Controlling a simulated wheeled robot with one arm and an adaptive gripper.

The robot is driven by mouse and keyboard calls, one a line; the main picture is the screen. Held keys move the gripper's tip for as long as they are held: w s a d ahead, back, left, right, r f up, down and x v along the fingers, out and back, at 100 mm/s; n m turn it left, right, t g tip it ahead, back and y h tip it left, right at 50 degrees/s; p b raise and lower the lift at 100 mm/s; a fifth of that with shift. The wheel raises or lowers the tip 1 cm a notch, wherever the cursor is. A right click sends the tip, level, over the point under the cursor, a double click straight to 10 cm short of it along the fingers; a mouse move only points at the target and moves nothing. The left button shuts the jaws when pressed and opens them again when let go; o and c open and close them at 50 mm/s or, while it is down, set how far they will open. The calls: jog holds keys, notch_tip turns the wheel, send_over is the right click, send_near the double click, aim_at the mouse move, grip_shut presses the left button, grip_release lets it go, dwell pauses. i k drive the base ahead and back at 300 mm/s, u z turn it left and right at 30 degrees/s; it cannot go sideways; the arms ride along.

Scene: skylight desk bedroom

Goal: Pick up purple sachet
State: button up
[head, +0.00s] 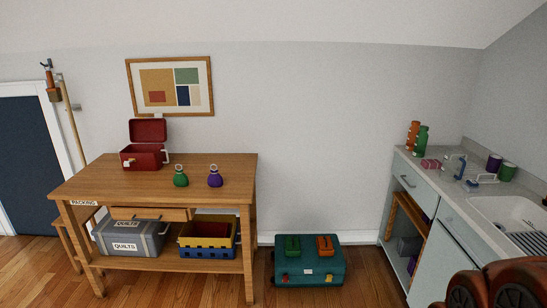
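The purple sachet (215,179) stands upright on the wooden table (120,185), right of the table's middle. It is a small rounded pouch with a narrow neck and a pale ring on top. A similar green sachet (181,179) stands just to its left, with a gap between them. My gripper is not in view, so I cannot see whether it is open or shut.
A red box (143,157) with a raised lid sits at the table's back. Below are a grey QUILTS bin (140,239) and yellow-blue crates (207,241). A teal chest (308,267) stands on the floor between table and sink counter (457,197). The tabletop's front is clear.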

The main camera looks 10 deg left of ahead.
aim_at(214, 179)
jog(key=i, duration=2.8)
jog(key=u, duration=3.3)
